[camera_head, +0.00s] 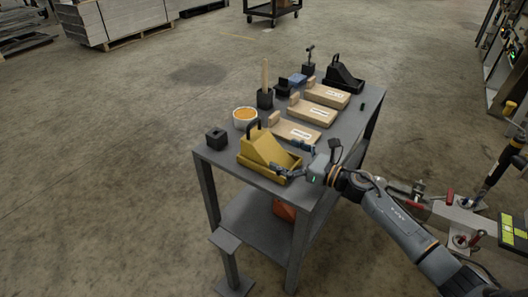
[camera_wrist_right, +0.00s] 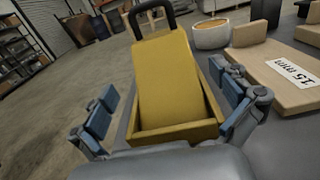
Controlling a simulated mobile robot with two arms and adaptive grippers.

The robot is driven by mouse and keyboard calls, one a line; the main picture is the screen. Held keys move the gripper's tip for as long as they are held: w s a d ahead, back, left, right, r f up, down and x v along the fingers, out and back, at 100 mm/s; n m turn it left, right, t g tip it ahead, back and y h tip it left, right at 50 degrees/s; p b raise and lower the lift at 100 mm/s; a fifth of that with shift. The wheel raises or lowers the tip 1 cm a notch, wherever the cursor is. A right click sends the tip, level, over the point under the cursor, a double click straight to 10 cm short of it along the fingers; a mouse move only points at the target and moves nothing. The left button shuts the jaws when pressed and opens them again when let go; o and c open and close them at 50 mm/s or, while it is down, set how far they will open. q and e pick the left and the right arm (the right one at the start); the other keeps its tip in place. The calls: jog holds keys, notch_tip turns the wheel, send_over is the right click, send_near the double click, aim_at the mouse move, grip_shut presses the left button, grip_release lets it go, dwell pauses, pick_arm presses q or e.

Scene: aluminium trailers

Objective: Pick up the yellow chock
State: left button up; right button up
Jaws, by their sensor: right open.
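The yellow chock (camera_head: 264,153) sits on the near end of the grey table (camera_head: 220,158), with a black handle standing up at its far end. In the right wrist view the chock (camera_wrist_right: 167,85) fills the middle, its sloped face toward the camera. My right gripper (camera_head: 294,160) is at the chock's right side in the head view. In the wrist view its two blue-padded fingers (camera_wrist_right: 168,112) are spread wide, one on each side of the chock, and the gripper looks open and empty. My left gripper is not in view.
A white bowl with orange contents (camera_head: 245,117) and a black block with a hole (camera_head: 216,138) stand near the chock. Labelled wooden blocks (camera_head: 296,132), a black holder (camera_head: 265,98) and a black chock (camera_head: 343,77) are farther along the table. The floor left of it is clear.

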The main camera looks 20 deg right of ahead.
aim_at(271, 147)
jog(key=x, duration=0.5)
jog(key=shift+w+f, duration=0.15)
jog(key=c, duration=1.4)
jog(key=shift+c, duration=1.2)
